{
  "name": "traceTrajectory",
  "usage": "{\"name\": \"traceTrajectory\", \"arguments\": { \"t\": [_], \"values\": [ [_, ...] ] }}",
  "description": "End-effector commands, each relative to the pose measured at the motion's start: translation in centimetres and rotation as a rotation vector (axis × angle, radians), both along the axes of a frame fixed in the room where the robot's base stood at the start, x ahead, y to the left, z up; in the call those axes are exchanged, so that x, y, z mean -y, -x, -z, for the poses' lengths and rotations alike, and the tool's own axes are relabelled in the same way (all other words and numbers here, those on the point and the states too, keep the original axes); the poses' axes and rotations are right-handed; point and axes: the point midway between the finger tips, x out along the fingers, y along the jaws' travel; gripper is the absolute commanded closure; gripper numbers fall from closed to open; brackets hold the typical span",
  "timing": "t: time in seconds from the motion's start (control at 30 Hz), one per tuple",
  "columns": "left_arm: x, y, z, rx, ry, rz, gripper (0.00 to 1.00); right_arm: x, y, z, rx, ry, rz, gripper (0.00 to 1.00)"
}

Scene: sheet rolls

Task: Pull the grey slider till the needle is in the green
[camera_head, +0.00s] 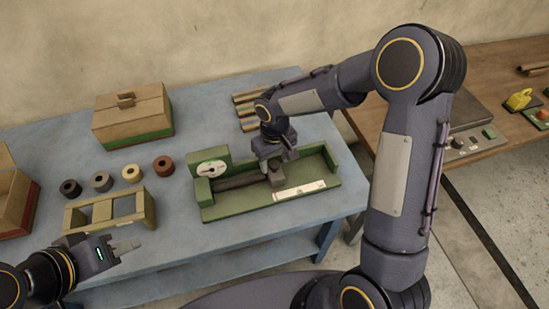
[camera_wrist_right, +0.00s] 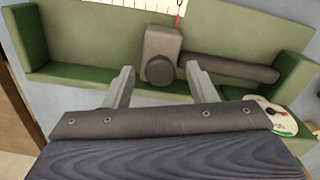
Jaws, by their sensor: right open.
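The green fixture (camera_head: 328,184) stands on the blue table, with a grey slider (camera_head: 275,181) on it and a dark round bar (camera_head: 238,181) beside the slider. The slider, a block with a round knob, also shows in the right wrist view (camera_wrist_right: 162,42). My right gripper (camera_wrist_right: 162,82) is open, its fingers on either side of the knob, not visibly closed on it. The white dial (camera_head: 212,168) is at the fixture's left end; in the right wrist view the dial (camera_wrist_right: 276,115) is partly covered. The needle's exact reading is too small to tell. My left gripper (camera_head: 122,247) is away at lower left.
A wooden rack (camera_head: 108,211), several small rolls (camera_head: 102,182) and a wooden box (camera_head: 132,115) stand left of the fixture. Brown rods (camera_head: 245,108) lie behind it. A brown table (camera_head: 495,70) stands at right. Bare blue tabletop lies in front of the fixture.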

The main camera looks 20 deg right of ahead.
Motion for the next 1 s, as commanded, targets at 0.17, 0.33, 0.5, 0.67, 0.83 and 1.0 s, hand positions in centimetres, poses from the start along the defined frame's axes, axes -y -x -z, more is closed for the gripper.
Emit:
{"name": "traceTrajectory", "arguments": {
  "t": [0.17,0.33,0.5,0.67,0.83,1.0],
  "values": [
    [0.0,0.0,0.0,0.0,0.0,0.0,0.64,0.0,0.0,0.0,0.0,0.0,0.001,0.51],
    [0.0,0.0,0.0,0.0,0.0,0.0,0.64,0.0,0.0,0.0,0.0,0.0,0.001,0.73],
    [0.0,0.0,0.0,0.0,0.0,0.0,0.64,0.0,0.0,0.0,0.0,0.0,0.001,0.95],
    [0.0,0.0,0.0,0.0,0.0,0.0,0.64,0.0,0.0,-0.1,0.001,0.0,0.001,1.0],
    [0.0,0.0,0.2,0.0,0.0,0.0,0.64,2.2,-0.2,0.0,0.002,0.0,0.009,1.0],
    [0.0,0.0,0.3,0.0,0.0,0.0,0.64,4.3,-0.2,-0.1,0.003,0.001,0.006,1.0]
  ]
}}
